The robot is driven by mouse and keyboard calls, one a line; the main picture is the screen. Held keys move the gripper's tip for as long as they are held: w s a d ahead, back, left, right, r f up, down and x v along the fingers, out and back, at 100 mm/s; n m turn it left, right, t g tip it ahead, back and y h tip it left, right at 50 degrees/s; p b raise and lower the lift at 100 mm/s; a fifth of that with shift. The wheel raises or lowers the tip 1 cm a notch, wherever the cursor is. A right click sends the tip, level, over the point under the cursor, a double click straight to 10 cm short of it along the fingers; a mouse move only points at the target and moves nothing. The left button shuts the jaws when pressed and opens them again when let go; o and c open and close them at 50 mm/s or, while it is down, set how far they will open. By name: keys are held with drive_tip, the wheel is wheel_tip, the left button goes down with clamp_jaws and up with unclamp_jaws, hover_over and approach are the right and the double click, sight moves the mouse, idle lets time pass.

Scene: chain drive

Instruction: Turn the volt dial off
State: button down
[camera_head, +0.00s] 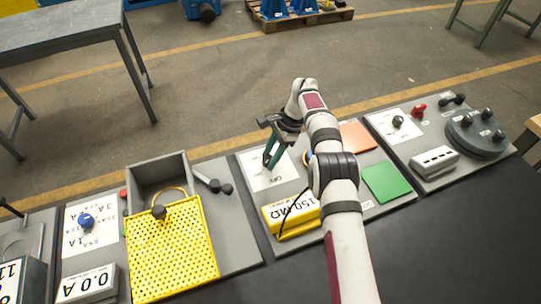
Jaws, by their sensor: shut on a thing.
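My gripper (269,163) reaches down over the white card (262,181) on the middle grey panel, its teal fingers low at the card. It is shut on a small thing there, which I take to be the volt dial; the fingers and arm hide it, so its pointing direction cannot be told. Printing that looks like OFF shows on the card just below the fingers. The yellow meter display (291,215) in front of the card reads about 150 MΩ, partly crossed by a dark lead.
To the left are a yellow perforated cover (175,255), an open grey box (158,168) and a blue dial (87,221). An orange pad (357,137) and green pad (386,183) lie right of my arm. A black knob (397,122) and round grey turntable (478,140) stand farther right.

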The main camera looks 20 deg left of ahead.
drive_tip(key=shift+c, duration=2.1)
unclamp_jaws()
drive_tip(key=v, duration=0.7)
drive_tip(key=shift+r, duration=0.25)
